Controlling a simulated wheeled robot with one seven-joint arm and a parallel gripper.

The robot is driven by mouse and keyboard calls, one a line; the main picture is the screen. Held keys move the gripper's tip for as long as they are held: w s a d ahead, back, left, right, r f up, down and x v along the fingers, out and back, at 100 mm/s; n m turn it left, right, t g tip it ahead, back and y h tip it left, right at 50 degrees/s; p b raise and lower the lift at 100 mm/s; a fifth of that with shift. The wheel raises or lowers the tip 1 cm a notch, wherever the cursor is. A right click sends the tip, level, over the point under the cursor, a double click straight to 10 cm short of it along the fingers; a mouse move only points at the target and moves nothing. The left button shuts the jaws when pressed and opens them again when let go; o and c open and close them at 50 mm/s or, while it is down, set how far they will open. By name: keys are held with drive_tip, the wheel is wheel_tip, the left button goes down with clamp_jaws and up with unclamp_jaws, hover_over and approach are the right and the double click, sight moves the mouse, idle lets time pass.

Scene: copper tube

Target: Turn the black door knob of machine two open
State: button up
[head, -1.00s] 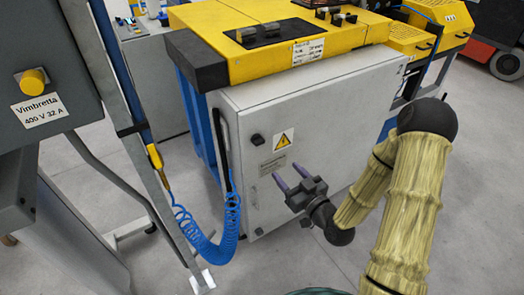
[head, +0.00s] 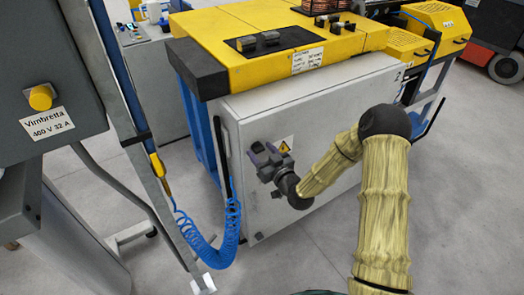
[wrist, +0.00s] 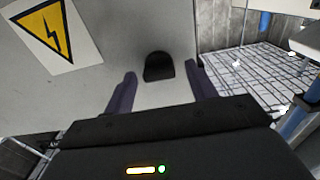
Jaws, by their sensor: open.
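The black door knob (wrist: 159,67) shows in the wrist view on the grey door of the cabinet. It stands ahead of and between the tips of my open gripper (wrist: 161,80), one dark purple finger on each side. I cannot tell whether either finger touches it. In the head view my gripper (head: 264,155) is at the upper left of the white-grey cabinet door (head: 330,125), under the yellow top. There the gripper mostly hides the knob.
A yellow warning sign (wrist: 45,33) is on the door beside the knob. A coiled blue hose (head: 215,245) hangs left of the door by a metal post (head: 150,170). A grey box with a yellow knob (head: 40,97) stands at far left. Floor is clear at lower right.

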drive_tip(key=c, duration=1)
drive_tip(key=shift+m, duration=0.3)
drive_tip(key=m+b, duration=0.1)
drive_tip(key=m, duration=0.2)
drive_tip(key=shift+w+d+f+b, duration=0.1)
drive_tip(key=shift+b, duration=0.3)
drive_tip(key=m+b, duration=0.1)
drive_tip(key=m, duration=0.9)
drive_tip(key=shift+d+b, duration=0.1)
drive_tip(key=shift+b, duration=0.2)
drive_tip(key=shift+f+m, duration=0.1)
drive_tip(key=shift+m, duration=2.1)
